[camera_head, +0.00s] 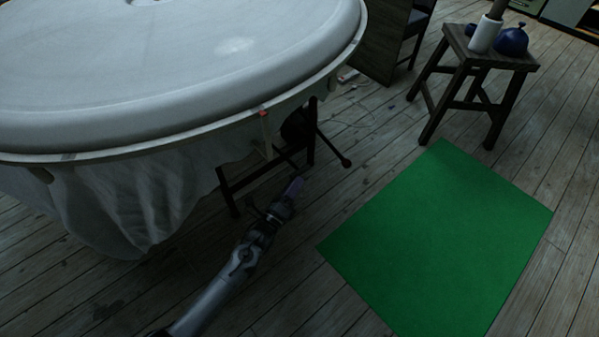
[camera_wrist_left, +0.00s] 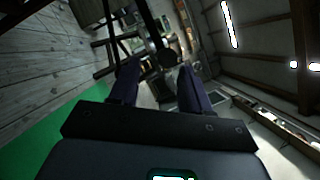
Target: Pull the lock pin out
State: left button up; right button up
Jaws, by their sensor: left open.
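My left gripper (camera_head: 293,187) is low over the floor, beside the dark metal frame (camera_head: 232,187) under the big round white plaster piece (camera_head: 190,60). In the left wrist view its two purple fingers (camera_wrist_left: 160,68) stand apart with nothing clamped between them. A dark rod with a round knob (camera_wrist_left: 168,57) shows ahead, in the gap between the fingers. A dark rod with a knobbed end (camera_head: 346,162) also sticks out of the frame in the head view. I cannot tell for sure which part is the lock pin. My right gripper is not in view.
A white cloth (camera_head: 130,200) hangs below the round piece at the left. A green mat (camera_head: 440,240) lies on the plank floor at the right. A wooden stool (camera_head: 462,70) behind it holds a white cylinder (camera_head: 484,36) and a blue pot (camera_head: 512,41). Floor between frame and mat is clear.

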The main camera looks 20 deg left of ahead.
pick_arm(q)
jog(key=shift+p+v, duration=0.75)
jog(key=shift+v, duration=2)
